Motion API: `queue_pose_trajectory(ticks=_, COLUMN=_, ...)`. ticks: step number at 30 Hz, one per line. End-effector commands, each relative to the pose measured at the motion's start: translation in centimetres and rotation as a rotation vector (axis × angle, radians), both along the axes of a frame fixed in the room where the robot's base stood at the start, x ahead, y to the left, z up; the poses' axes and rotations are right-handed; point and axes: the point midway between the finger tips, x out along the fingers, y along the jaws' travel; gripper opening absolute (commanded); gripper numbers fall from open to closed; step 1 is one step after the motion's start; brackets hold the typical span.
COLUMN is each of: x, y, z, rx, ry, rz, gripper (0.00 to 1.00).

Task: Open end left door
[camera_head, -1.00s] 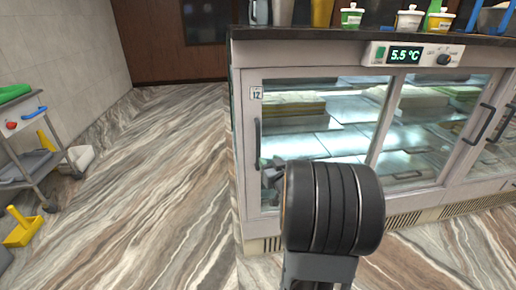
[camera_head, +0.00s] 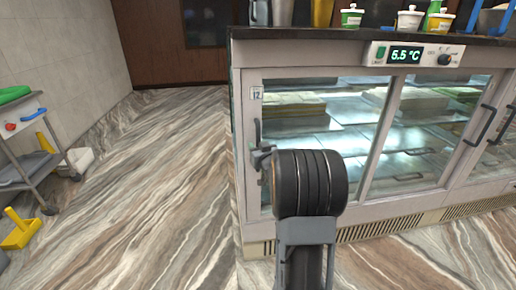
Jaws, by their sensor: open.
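The end left door (camera_head: 316,84) of the chilled glass counter is a pale-framed glass door with a small "12" label, and it looks shut. Its dark upright handle (camera_head: 257,130) is at the door's left edge; the lower part is hidden by my gripper. My gripper (camera_head: 262,157) is open, with its fingers pointing left at the handle's lower half. The fingers overlap the handle in this view; I cannot tell whether they touch or straddle it. My dark round wrist hides part of the glass to the right.
A second glass door (camera_head: 425,80) with its own handle (camera_head: 479,125) is to the right. A 5.5 °C display (camera_head: 405,54) sits above. Pots and bottles stand on the dark countertop (camera_head: 300,33). A grey trolley (camera_head: 38,165) is at far left. The floor (camera_head: 150,170) between is clear.

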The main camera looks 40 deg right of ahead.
Motion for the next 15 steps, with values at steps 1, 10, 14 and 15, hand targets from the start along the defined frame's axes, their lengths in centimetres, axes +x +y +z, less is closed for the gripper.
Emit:
queue_pose_trajectory(ticks=1, x=-0.01, y=0.0, z=0.0, rx=0.0, ry=0.0, rz=0.0, gripper=0.43)
queue_pose_trajectory(ticks=10, x=-0.03, y=0.02, z=0.0, rx=0.0, ry=0.0, rz=0.0, gripper=0.19)
queue_pose_trajectory(ticks=14, x=-0.03, y=0.02, z=0.0, rx=0.0, ry=0.0, rz=0.0, gripper=0.07)
queue_pose_trajectory(ticks=15, x=-0.03, y=0.02, z=0.0, rx=0.0, ry=0.0, rz=0.0, gripper=0.03)
